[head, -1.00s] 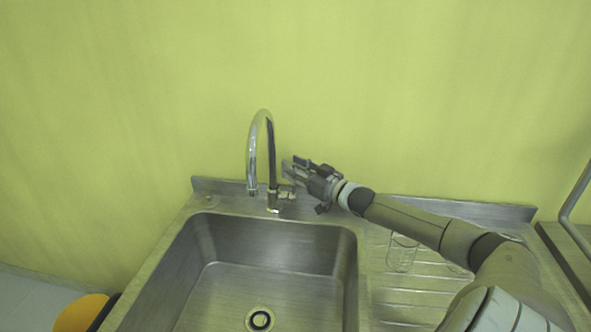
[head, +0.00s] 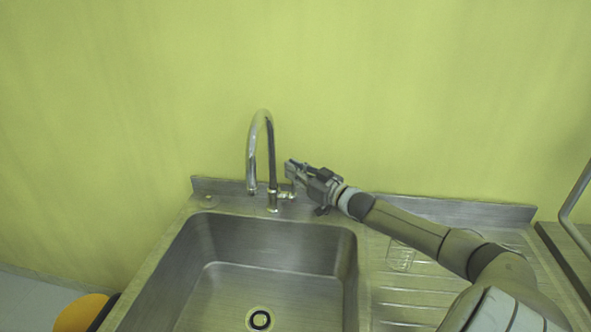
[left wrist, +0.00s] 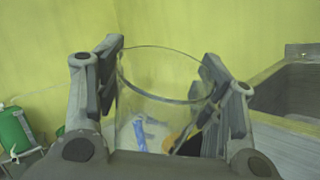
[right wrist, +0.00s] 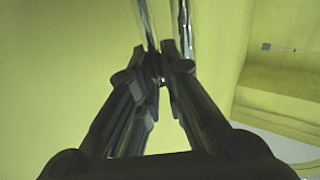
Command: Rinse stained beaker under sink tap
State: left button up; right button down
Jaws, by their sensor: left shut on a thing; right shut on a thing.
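The chrome tap (head: 271,160) stands behind the sink (head: 270,245), its spout curving to the left. My right gripper (head: 291,172) has its fingers closed at the tap's handle (head: 287,191), on the right side of the tap. In the right wrist view the fingertips (right wrist: 160,66) meet on a small dark part in front of the chrome pipe. My left gripper (left wrist: 160,88) is shut around a clear glass beaker (left wrist: 150,72), gripping its sides near the rim. Blue and orange patches show through the glass; I cannot tell whether they are stains. The left gripper is outside the head view.
The sink basin is empty, with a round drain (head: 260,319). An orange object (head: 82,314) is at the lower left. A green container (left wrist: 13,132) shows in the left wrist view.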

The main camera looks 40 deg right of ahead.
jog(key=shift+s+a+n, duration=0.15)
jog(key=shift+n, duration=0.15)
jog(key=c, duration=1.5)
grip_release()
jog(key=shift+s, duration=0.15)
jog(key=shift+s+d+f, duration=0.15)
jog(key=shift+s+d, duration=0.05)
jog(key=shift+s, duration=1.75)
jog(key=shift+s+d+f, duration=0.15)
jog(key=shift+s, duration=1.8)
jog(key=shift+s+d+f, duration=0.15)
jog(key=shift+s+d, duration=0.05)
jog(key=shift+s, duration=1.75)
